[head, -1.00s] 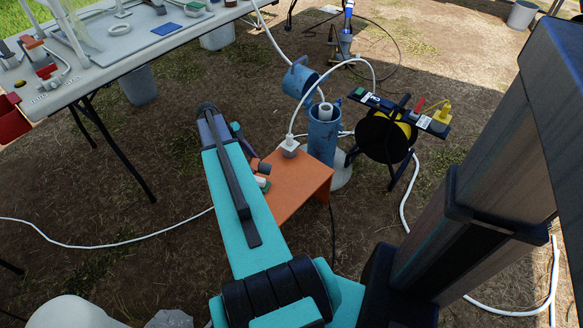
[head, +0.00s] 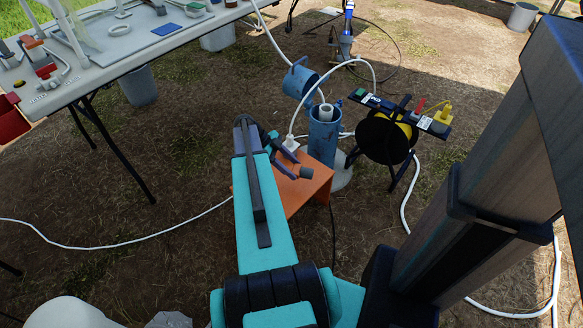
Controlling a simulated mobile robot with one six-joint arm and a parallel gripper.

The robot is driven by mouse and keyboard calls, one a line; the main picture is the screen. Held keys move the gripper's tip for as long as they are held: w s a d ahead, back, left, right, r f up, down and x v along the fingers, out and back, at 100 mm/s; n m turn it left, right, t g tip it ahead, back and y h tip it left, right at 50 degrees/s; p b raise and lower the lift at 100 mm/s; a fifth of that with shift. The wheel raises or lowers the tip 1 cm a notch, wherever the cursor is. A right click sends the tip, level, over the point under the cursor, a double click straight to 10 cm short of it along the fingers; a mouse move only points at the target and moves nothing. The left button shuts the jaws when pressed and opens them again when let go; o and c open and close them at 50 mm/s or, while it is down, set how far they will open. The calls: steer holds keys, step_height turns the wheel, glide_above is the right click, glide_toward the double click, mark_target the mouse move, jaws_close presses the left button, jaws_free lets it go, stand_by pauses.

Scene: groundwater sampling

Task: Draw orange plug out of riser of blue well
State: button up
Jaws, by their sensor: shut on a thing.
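The blue well (head: 323,143) is a blue upright casing beyond the orange table, its blue lid (head: 300,83) swung open to the left. A pale riser (head: 326,113) stands in its open top. I cannot make out an orange plug at the riser. My gripper (head: 296,167) is small and dark at the end of my wrist, over the orange table and short of the well to the left. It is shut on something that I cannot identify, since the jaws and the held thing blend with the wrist.
The orange table (head: 300,194) stands before the well, with a white device (head: 290,148) and a white hose arching from it. A black cable reel (head: 385,138) stands to the right. A long grey table (head: 125,52) with equipment is at upper left. White hose crosses the ground.

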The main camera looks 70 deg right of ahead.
steer(key=shift+f, duration=0.15)
steer(key=shift+f+b, duration=1.15)
steer(key=shift+f, duration=2)
steer(key=shift+f, duration=0.15)
steer(key=o, duration=1)
steer(key=shift+w, duration=0.15)
steer(key=p+v, duration=0.2)
steer(key=v, duration=1.1)
steer(key=shift+w+r, duration=0.15)
steer(key=shift+r, duration=0.15)
steer(key=shift+a, duration=0.1)
